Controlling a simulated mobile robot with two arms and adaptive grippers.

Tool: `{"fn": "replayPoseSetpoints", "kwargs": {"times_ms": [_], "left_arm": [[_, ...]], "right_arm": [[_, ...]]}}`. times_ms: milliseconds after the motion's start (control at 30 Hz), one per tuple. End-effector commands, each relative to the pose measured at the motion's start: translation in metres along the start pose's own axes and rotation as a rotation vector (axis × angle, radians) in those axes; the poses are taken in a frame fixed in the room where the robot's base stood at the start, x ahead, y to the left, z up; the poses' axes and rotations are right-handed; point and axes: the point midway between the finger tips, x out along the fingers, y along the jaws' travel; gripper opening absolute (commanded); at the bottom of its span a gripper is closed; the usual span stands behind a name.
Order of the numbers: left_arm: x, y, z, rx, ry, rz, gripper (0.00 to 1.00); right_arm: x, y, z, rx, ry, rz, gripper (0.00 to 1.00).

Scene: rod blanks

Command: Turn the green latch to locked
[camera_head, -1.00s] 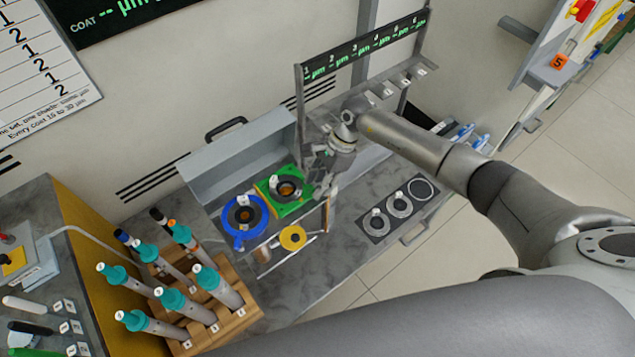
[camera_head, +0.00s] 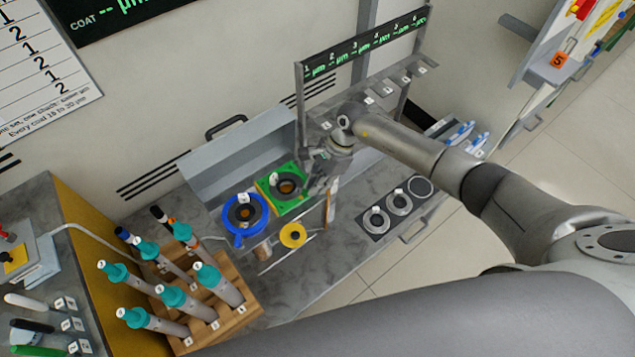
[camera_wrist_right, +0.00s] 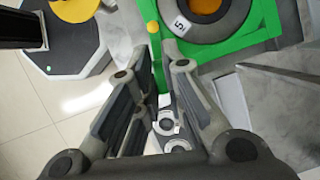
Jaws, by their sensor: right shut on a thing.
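The green latch (camera_wrist_right: 150,40) shows in the right wrist view as a narrow green strip with a yellow dot, beside a green square block (camera_head: 290,204). The block has a dark ring with an orange-brown centre and a number tag. My right gripper (camera_wrist_right: 155,75) is shut on the green latch; the fingers partly hide it. In the head view my right gripper (camera_head: 318,184) is at the right edge of the green block, and the latch itself is hard to make out. My left gripper is not in view.
A blue round fixture (camera_head: 238,238) stands left of the green block, with a yellow ring (camera_head: 293,235) in front. A grey open lid (camera_head: 235,150) is behind. A wooden rack (camera_head: 240,318) holds several teal-capped rods at front left. A dark plate with rings (camera_head: 375,236) lies at right.

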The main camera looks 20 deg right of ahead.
Motion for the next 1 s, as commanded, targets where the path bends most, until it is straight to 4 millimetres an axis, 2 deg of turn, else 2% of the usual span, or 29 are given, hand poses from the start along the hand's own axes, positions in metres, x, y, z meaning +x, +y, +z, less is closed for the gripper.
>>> {"fn": "replayPoseSetpoints", "kwargs": {"times_ms": [267, 1000], "left_arm": [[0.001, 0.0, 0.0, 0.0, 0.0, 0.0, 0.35], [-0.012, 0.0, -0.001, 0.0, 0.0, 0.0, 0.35]], "right_arm": [[-0.001, 0.001, -0.001, 0.089, 0.001, -0.038, 0.0], [-0.002, 0.001, 0.001, 0.567, 0.0, -0.237, 0.0]]}}
